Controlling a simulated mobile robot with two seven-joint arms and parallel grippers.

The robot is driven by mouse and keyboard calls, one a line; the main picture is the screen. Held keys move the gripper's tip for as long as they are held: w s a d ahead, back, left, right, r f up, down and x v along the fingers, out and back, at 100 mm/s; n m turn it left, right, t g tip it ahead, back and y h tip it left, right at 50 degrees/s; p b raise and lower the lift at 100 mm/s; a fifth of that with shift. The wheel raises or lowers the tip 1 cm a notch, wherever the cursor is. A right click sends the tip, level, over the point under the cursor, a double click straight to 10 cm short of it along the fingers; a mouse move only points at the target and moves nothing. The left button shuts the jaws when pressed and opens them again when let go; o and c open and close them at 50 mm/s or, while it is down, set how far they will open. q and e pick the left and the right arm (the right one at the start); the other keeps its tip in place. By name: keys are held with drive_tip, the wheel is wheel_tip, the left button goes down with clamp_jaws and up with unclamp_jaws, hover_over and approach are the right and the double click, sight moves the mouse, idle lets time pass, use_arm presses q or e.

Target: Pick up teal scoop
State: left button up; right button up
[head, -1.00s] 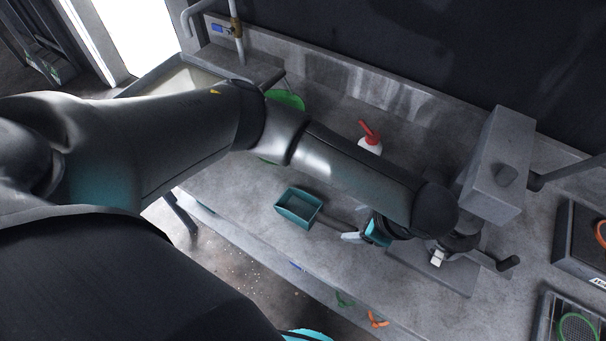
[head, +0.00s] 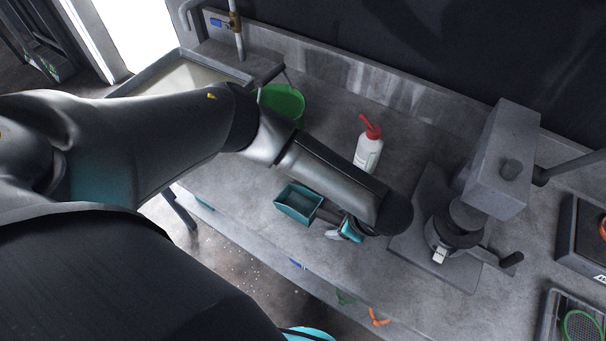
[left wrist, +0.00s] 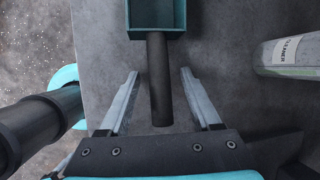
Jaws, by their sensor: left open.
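The teal scoop (head: 299,203) lies on the grey bench in the head view, its box-shaped bowl toward the left and its dark handle running right under my left gripper. In the left wrist view the scoop's bowl (left wrist: 157,15) is at the top and its dark handle (left wrist: 159,80) points down between my fingers. My left gripper (left wrist: 158,85) is open, with one finger on each side of the handle and a gap on both sides. In the head view the left gripper (head: 338,233) is partly hidden by my forearm. My right gripper is not in view.
A white bottle with a red top (head: 368,152) stands behind my left forearm; it also shows in the left wrist view (left wrist: 292,55). A green bucket (head: 282,103) is at the back left. A grey machine (head: 500,160) stands on the right. The bench's front edge is close.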

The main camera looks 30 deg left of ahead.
use_arm(q)
clamp_jaws()
idle(0.3)
drive_tip(key=shift+r, duration=0.1)
wheel_tip(320, 180, up, 20)
drive_tip(key=p, duration=0.3)
idle(0.4)
